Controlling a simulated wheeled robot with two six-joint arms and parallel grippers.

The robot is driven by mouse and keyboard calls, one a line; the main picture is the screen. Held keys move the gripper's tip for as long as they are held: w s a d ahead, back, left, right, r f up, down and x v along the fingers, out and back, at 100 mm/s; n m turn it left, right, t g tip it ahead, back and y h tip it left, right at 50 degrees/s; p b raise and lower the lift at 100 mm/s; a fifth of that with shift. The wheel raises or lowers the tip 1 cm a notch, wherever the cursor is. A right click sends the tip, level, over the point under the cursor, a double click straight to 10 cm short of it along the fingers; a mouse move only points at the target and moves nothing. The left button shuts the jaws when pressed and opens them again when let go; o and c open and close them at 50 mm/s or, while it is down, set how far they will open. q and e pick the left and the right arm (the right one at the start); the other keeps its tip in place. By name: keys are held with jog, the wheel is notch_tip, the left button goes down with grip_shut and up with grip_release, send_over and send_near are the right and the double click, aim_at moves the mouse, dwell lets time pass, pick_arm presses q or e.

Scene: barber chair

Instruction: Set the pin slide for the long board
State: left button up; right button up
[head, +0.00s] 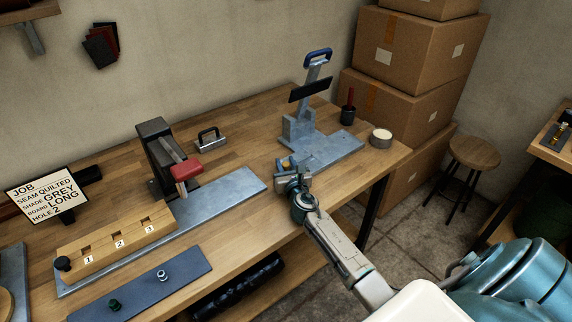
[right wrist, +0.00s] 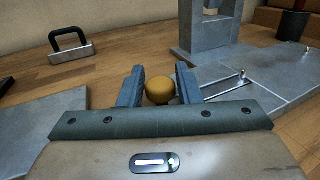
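My right gripper (head: 292,172) is low at the near left edge of the grey press base (head: 335,150). In the right wrist view its fingers (right wrist: 160,86) stand either side of a round yellow knob (right wrist: 160,91), which fills the gap and appears touched on both sides. To the right of the knob, a narrow slide track (right wrist: 222,87) runs along the base, with a small upright metal pin (right wrist: 241,76) at its far end. The knob's link to the track is hidden by the right finger. The job card (head: 46,195) reads board LONG, hole 2. My left gripper is out of view.
A red-handled press (head: 185,170) stands on a long grey plate (head: 235,188) at left, with a wooden block (head: 118,238) of numbered slots before it. A handled metal block (head: 209,138), a dark cup (head: 347,115) and a round tin (head: 381,138) stand on the bench.

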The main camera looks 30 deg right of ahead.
grip_shut()
jog(key=a, duration=0.4)
jog(key=shift+s+a+p, duration=0.15)
jog(key=shift+a+p, duration=0.1)
jog(key=shift+p, duration=0.1)
jog(key=shift+d+f, duration=0.1)
jog(key=shift+d, duration=0.05)
grip_release()
jog(key=o, duration=0.4)
jog(key=shift+a, duration=0.25)
jog(key=shift+s, duration=0.1)
jog(key=shift+s, duration=0.35)
jog(key=v, duration=1)
jog(key=shift+a+b, duration=0.15)
jog(key=shift+b, duration=0.15)
